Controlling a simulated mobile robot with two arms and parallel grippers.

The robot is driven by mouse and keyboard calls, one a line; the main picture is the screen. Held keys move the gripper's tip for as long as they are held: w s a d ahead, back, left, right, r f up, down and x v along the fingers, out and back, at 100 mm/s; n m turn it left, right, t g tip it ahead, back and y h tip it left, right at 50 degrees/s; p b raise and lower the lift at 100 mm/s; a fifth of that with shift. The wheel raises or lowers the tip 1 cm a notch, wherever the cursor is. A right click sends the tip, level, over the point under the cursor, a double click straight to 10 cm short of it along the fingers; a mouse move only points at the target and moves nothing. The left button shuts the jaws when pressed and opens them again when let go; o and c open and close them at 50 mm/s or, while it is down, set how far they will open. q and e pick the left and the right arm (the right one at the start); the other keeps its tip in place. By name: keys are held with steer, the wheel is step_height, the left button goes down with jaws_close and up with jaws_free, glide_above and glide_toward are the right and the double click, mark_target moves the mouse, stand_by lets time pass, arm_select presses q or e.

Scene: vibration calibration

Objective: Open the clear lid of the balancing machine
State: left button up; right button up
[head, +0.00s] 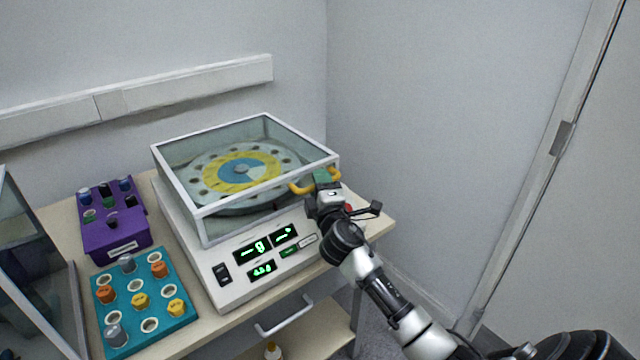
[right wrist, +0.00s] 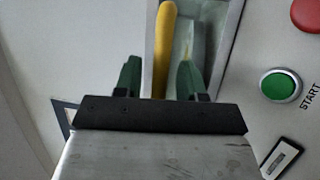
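The balancing machine (head: 212,284) is a white box on the table with green displays. Its clear lid (head: 203,232), with a light grey frame, sits down over a round disc (head: 241,171) with a yellow and blue pattern. A yellow handle (head: 300,189) is on the lid's front right part; it also shows in the right wrist view (right wrist: 165,40). My right gripper (head: 322,180) is at the handle. In the right wrist view its green fingers (right wrist: 158,80) stand apart on either side of the handle, with gaps visible. My left gripper is not in view.
A purple rack (head: 118,233) and a teal tray (head: 190,314) with several coloured knobs stand left of the machine. A glass-sided case (head: 40,270) is at the far left. A green START button (right wrist: 280,84) and a red button (right wrist: 308,14) lie right of the gripper.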

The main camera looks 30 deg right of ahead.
jaws_close()
steer(key=shift+r, duration=0.15)
